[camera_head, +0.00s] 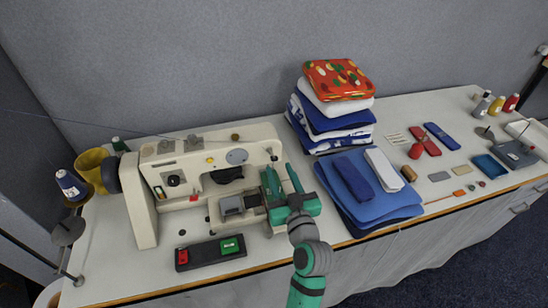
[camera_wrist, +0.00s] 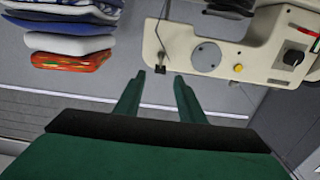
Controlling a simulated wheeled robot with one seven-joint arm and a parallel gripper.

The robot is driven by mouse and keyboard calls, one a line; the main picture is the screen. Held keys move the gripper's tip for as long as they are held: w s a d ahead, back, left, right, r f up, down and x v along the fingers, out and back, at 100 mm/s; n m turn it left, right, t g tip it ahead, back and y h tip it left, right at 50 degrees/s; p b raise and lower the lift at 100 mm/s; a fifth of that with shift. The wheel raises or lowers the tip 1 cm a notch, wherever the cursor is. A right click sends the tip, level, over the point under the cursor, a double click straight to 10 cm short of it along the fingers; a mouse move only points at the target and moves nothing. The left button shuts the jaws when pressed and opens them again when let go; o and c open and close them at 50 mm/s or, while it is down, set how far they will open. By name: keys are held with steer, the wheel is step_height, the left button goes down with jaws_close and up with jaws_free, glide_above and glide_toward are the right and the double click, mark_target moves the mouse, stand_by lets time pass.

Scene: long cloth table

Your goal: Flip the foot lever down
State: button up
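The cream sewing machine (camera_head: 220,157) stands at the left of the table, and its head end (camera_wrist: 207,55) shows upside down in the wrist view. A small dark lever-like part (camera_wrist: 160,68) at the edge of that head appears to be the foot lever. In the head view a small dark knob (camera_head: 274,158) shows at the same end. My green gripper (camera_head: 279,169) is at the right end of the machine. Its fingers are apart and empty. In the wrist view the gripper tips (camera_wrist: 158,75) lie on either side of the lever-like part; contact cannot be told.
A folded blue cloth stack (camera_head: 378,200) lies close right of my gripper. A taller stack topped by a red patterned cloth (camera_head: 338,80) stands behind it. A dark box with red and green buttons (camera_head: 210,252) lies in front of the machine. Thread spools (camera_head: 70,185) stand at the left.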

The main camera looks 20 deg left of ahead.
mark_target(274, 158)
steer(key=x, duration=0.7)
steer(key=shift+c, duration=0.2)
steer(key=shift+s, duration=0.1)
jaws_close()
